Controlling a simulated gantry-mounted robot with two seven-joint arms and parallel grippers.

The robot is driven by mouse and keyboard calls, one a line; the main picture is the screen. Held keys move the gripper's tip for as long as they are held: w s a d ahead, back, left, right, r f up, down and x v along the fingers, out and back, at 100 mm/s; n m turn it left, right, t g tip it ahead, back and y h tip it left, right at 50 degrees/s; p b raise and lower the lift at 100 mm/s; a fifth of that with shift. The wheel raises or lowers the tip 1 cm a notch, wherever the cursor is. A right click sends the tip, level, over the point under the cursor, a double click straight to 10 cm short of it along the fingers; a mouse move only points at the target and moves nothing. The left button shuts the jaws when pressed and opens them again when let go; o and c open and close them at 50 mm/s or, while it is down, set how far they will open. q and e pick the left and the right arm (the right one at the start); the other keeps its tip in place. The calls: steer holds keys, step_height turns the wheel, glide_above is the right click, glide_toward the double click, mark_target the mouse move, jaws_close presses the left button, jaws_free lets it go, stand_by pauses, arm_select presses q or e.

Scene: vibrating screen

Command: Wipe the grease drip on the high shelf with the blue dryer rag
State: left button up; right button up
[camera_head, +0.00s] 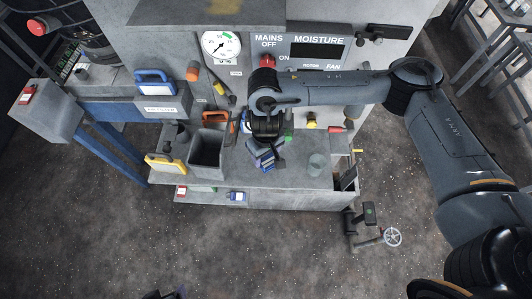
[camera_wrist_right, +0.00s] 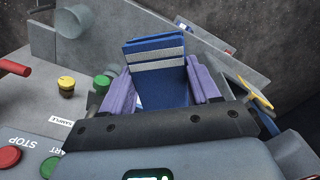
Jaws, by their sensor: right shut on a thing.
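My right gripper (camera_head: 264,152) is shut on the blue dryer rag (camera_head: 267,162), above the grey bench in front of the panel. In the right wrist view the rag (camera_wrist_right: 158,88) is blue with pale stripes, held between the purple fingers of the gripper (camera_wrist_right: 160,92). A grey ledge (camera_head: 205,12) at the top of the head view has a brownish tint; I cannot tell whether it is the high shelf or bears the grease drip. A dark tip at the bottom edge may be my left gripper (camera_head: 165,294); too little shows to tell its state.
The bench (camera_head: 290,177) carries a grey open bin (camera_head: 207,150) and a grey cylinder (camera_head: 316,164). A panel with a gauge (camera_head: 221,46), red knob (camera_head: 267,62) and display (camera_head: 317,51) stands behind. A handwheel (camera_head: 393,237) is at front right. The floor in front is clear.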

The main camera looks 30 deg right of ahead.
steer(key=r+p, duration=0.2)
steer(key=r, duration=0.1)
steer(key=r+p, duration=0.1)
steer(key=shift+d+r, duration=0.15)
steer(key=shift+d, duration=0.1)
steer(key=shift+f, duration=0.35)
arm_select(q)
steer(key=r, duration=0.3)
steer(key=shift+w+d+r, duration=0.15)
steer(key=shift+d+r, duration=0.05)
steer(key=shift+r, duration=0.05)
